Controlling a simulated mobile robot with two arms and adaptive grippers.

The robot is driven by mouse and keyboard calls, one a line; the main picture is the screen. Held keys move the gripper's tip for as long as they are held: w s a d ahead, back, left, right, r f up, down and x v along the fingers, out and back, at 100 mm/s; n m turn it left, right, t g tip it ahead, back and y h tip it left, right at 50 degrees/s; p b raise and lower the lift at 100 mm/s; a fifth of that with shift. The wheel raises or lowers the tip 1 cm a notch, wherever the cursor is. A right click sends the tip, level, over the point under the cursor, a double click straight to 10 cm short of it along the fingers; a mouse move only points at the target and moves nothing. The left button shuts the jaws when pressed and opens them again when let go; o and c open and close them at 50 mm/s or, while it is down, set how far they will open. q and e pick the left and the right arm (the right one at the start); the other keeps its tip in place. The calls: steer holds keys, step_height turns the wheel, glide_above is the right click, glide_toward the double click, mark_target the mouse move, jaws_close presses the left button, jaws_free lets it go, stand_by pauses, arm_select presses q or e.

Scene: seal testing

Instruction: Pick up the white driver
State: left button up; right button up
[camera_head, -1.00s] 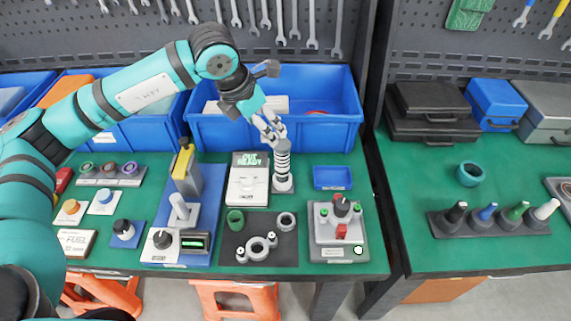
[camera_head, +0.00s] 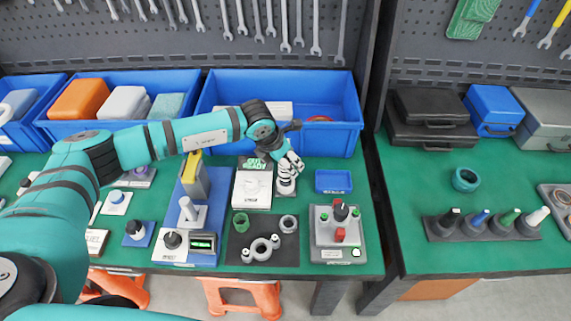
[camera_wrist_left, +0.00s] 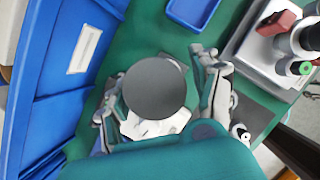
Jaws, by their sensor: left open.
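My left gripper (camera_head: 290,163) is open over an upright white-and-dark ribbed piece (camera_head: 287,186) on a small pale base, right of the "OUT READY" unit. In the left wrist view, its round dark grey top (camera_wrist_left: 155,88) shows between my open fingers (camera_wrist_left: 162,98), one on each side. I cannot tell whether they touch it. A white-topped handle (camera_head: 537,217), like a white driver, stands at the right end of a dark rack (camera_head: 480,231) on the right table, beside green, blue and black ones. My left gripper is far from that rack. My right gripper is not in view.
A blue bin (camera_head: 340,137) stands behind my left gripper. A small blue tray (camera_head: 333,181) and a grey fixture (camera_head: 338,254) lie to its right. A dark mat (camera_head: 238,258) with rings is in front. The right table has free green surface around a teal ring (camera_head: 465,179).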

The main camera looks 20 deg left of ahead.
arm_select(q)
steer(key=shift+f, duration=0.3)
steer(key=shift+r, duration=0.1)
steer(key=c, duration=1.3)
steer(key=shift+w, duration=0.1)
jaws_close()
steer(key=shift+r, duration=0.15)
